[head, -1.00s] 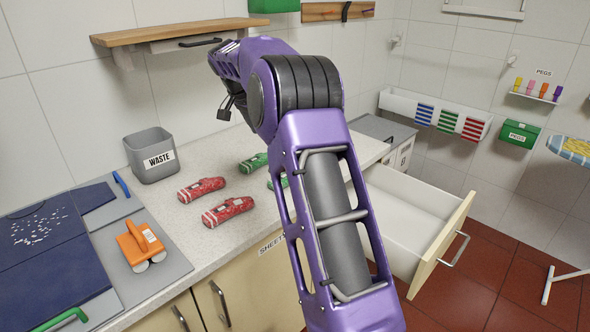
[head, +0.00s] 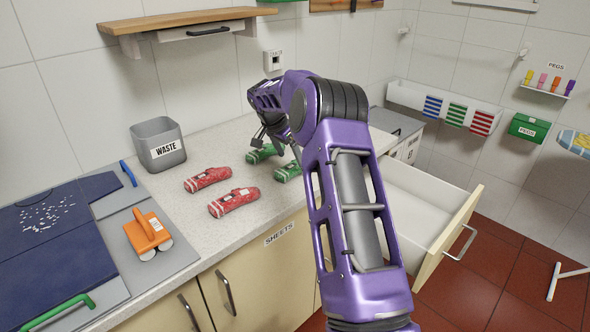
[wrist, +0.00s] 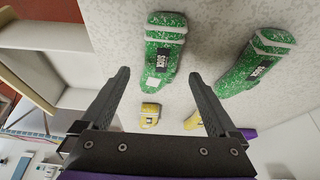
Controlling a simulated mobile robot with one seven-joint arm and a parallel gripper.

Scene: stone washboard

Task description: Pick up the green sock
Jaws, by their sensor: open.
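Two green rolled socks with white bands lie on the speckled counter. In the head view one (head: 262,153) is left of my forearm and the other (head: 288,171) is partly hidden by it. In the wrist view one green sock (wrist: 164,52) shows between and beyond my fingertips, and the other (wrist: 256,66) lies to the right, outside the fingers. My gripper (wrist: 160,76) is open and empty, with its fingers apart. It seems to be above the counter; the exact height is unclear. In the head view my arm mostly hides the gripper.
Two red socks (head: 207,179) (head: 233,202) lie to the left on the counter. Two yellow bundles (wrist: 150,114) (wrist: 193,121) show near the fingers in the wrist view. A grey waste bin (head: 158,145) stands behind. An open drawer (head: 440,225) juts out at the right.

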